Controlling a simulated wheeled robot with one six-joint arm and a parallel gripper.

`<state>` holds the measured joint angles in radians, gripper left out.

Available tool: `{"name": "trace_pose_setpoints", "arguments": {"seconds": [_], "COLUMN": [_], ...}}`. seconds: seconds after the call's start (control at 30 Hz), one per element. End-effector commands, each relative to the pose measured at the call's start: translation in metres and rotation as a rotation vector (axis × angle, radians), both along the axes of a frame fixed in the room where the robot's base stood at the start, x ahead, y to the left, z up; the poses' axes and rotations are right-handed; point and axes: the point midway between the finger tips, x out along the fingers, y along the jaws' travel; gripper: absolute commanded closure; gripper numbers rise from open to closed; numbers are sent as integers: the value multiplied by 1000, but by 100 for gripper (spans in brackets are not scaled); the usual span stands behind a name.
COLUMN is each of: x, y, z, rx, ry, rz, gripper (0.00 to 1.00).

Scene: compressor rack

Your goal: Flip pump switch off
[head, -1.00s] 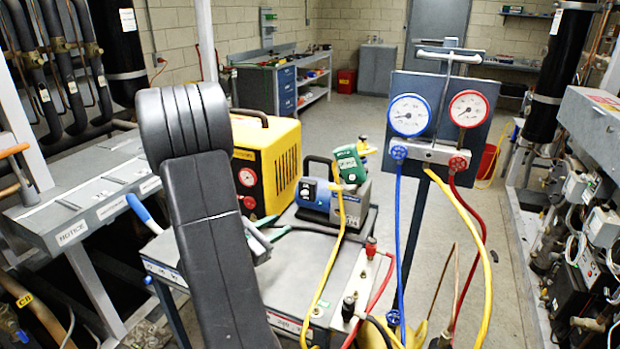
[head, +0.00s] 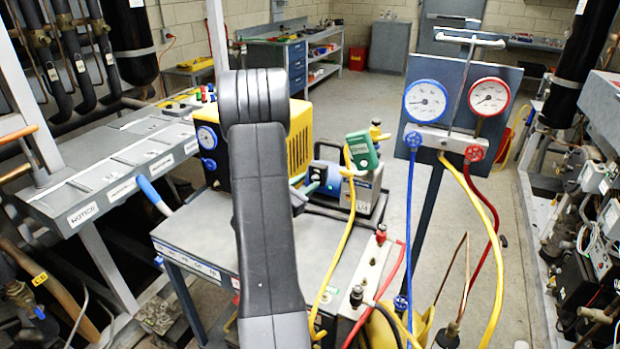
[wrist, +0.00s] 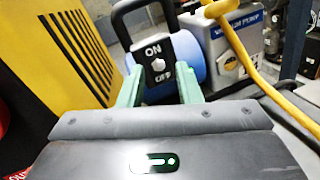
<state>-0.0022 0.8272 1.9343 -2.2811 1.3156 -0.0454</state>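The vacuum pump (head: 365,197) stands on the grey cart, with a blue motor end and a black handle. In the wrist view its black switch plate (wrist: 157,66) reads ON at the top and OFF below. A small pale toggle switch (wrist: 158,63) sits between the words; its tilt is too small to tell. My gripper (wrist: 160,86) is open, with its green fingers on either side of the plate's lower part and nothing between them. I cannot tell whether they touch it. In the head view my arm hides most of the gripper.
A yellow machine (head: 302,138) stands close on the left. A yellow hose (head: 349,215) runs over the pump, and a green meter (head: 361,150) is at its top. A gauge manifold (head: 440,140) on a stand is to the right. The cart top (head: 215,235) has bare room at front left.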

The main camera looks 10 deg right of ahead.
Motion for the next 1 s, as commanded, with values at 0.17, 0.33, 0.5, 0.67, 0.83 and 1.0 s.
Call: {"name": "trace_pose_setpoints", "arguments": {"seconds": [0.17, 0.33, 0.5, 0.67, 0.83, 1.0], "x": [13, 16, 16, 16, 16, 16], "y": [-14, -17, -17, -17, -17, -17], "z": [1, 0, 0, 0, 0, -4], "rx": [0, 0, 0, 1, 0, -11], "ry": [-1, 0, 0, -1, -2, -17], "rz": [-1, 1, 1, 1, 1, 1], "gripper": [69, 69, 69, 94, 100, 100]}}
